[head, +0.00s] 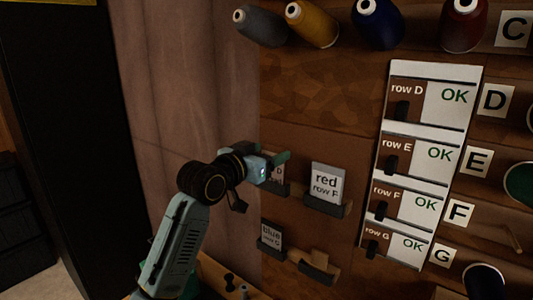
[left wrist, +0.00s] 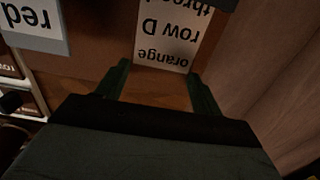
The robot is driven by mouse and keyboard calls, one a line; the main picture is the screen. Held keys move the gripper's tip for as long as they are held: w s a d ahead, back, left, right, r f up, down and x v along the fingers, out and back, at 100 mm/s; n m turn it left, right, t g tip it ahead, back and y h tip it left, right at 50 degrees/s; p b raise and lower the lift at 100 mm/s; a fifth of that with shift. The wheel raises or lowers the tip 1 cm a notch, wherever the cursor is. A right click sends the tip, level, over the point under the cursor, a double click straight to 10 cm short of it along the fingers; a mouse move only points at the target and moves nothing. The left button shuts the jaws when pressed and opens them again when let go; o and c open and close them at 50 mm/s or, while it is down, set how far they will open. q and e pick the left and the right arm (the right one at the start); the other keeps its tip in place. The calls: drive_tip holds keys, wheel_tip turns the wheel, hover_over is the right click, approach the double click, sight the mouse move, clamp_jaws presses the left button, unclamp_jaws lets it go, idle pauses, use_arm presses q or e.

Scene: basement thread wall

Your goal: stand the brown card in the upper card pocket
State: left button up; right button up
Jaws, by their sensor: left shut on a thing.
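My left gripper (head: 272,168) is shut on the brown card, which carries a white label reading "orange row D" in the left wrist view (left wrist: 165,45). The fingers (left wrist: 163,88) are on either side of the card's upper part. In the head view the card (head: 279,175) is mostly hidden by the gripper, with a strip of its label showing. It is upright at the upper left pocket (head: 275,188). I cannot tell whether its lower edge rests in the pocket. My right gripper is not in view.
A card reading "red row F" (head: 326,184) stands in the pocket to the right, close by. A "blue" card (head: 270,237) stands in a lower pocket. A status board (head: 433,72) with row labels and several thread spools (head: 378,22) are farther right and above.

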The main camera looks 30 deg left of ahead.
use_arm(q)
drive_tip(key=shift+f, duration=0.2)
idle(0.6)
drive_tip(key=shift+f, duration=0.15)
drive_tip(key=o, duration=0.8)
drive_tip(key=s+a+b, duration=0.1)
drive_tip(key=s+b, duration=0.2)
drive_tip(key=s, duration=1)
drive_tip(key=shift+r, duration=0.35)
drive_tip(key=shift+s, duration=0.1)
